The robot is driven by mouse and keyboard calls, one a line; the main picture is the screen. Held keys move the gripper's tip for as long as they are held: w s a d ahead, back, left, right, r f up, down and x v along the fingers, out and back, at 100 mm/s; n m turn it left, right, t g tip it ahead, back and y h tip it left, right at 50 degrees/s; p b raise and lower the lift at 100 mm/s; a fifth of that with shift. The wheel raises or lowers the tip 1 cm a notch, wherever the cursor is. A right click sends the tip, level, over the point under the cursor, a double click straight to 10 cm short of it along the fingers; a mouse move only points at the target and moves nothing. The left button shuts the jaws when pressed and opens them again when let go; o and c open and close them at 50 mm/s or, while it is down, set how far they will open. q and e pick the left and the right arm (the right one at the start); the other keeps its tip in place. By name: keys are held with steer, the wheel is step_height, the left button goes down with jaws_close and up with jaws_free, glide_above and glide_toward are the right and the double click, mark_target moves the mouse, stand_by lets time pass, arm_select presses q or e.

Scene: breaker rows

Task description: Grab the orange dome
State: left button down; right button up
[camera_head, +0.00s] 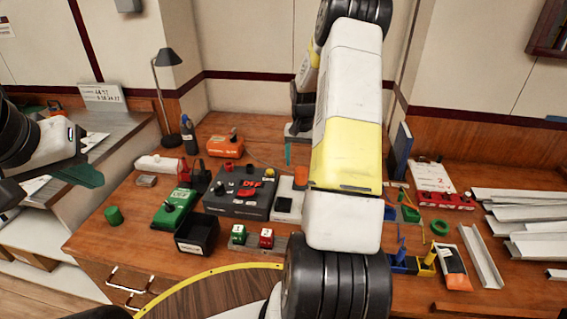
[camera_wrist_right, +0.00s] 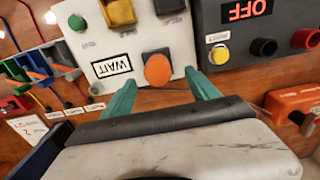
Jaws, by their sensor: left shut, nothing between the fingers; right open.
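The orange dome (camera_wrist_right: 158,70) is a round orange cap at the edge of a white panel (camera_wrist_right: 140,40), beside a WAIT label, in the right wrist view. My right gripper (camera_wrist_right: 161,79) is open, its two teal fingers on either side of the dome in the picture. Their height over the panel is hard to judge. In the head view my right arm covers much of this area, and only a bit of teal finger shows by its hand (camera_head: 287,153). My left gripper (camera_head: 88,176) is shut and empty at the far left.
A dark box with an OFF display (camera_wrist_right: 255,25) adjoins the white panel. An orange device (camera_head: 224,146), a green device (camera_head: 175,209) and an open black bin (camera_head: 196,235) stand on the wooden table. White channels (camera_head: 525,225) lie at the right.

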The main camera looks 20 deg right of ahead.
mark_target(302, 169)
step_height(302, 169, down, 5)
steer(key=shift+s+d, duration=0.15)
steer(key=c, duration=1.4)
steer(key=shift+r, duration=0.1)
